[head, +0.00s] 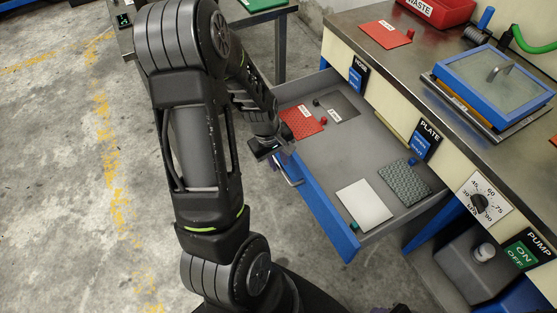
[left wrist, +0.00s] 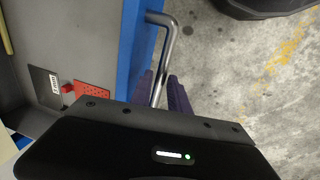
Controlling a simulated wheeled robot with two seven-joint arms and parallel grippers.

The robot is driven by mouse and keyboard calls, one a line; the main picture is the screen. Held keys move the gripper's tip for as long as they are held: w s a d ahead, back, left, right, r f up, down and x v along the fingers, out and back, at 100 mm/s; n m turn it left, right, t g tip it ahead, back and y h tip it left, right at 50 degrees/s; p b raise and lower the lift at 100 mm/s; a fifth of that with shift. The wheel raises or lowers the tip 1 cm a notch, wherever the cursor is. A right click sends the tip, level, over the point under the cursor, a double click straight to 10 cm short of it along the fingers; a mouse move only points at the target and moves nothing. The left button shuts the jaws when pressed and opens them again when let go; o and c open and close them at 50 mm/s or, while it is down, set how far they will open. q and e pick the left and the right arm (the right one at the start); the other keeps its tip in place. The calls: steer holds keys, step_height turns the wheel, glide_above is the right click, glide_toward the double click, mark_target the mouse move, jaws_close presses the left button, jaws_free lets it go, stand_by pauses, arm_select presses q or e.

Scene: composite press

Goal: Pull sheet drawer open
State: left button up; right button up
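The sheet drawer (head: 318,158) stands pulled out from the bench, with its blue front (head: 322,212) facing my left arm. Inside lie a red sheet (head: 301,121), a dark grey sheet (head: 343,104), a white sheet (head: 364,204) and a green-grey patterned sheet (head: 405,181). My left gripper (head: 280,158) is at the drawer's metal handle. In the left wrist view the handle bar (left wrist: 163,62) runs down to the purple fingertips (left wrist: 170,97), one on each side of it. The gripper body hides part of the grip. My right gripper is not seen.
The bench top holds a red waste bin (head: 438,10), a red sheet (head: 386,34) and a blue-framed press plate (head: 494,84). A dial (head: 479,204) and pump switch (head: 521,256) are on the bench front. The floor at left is clear.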

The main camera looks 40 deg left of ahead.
arm_select(q)
steer(key=shift+o, duration=1.4)
step_height(320, 180, up, 8)
steer(key=s+p, duration=0.1)
steer(key=shift+s+a+f, duration=0.15)
steer(key=shift+s, duration=0.05)
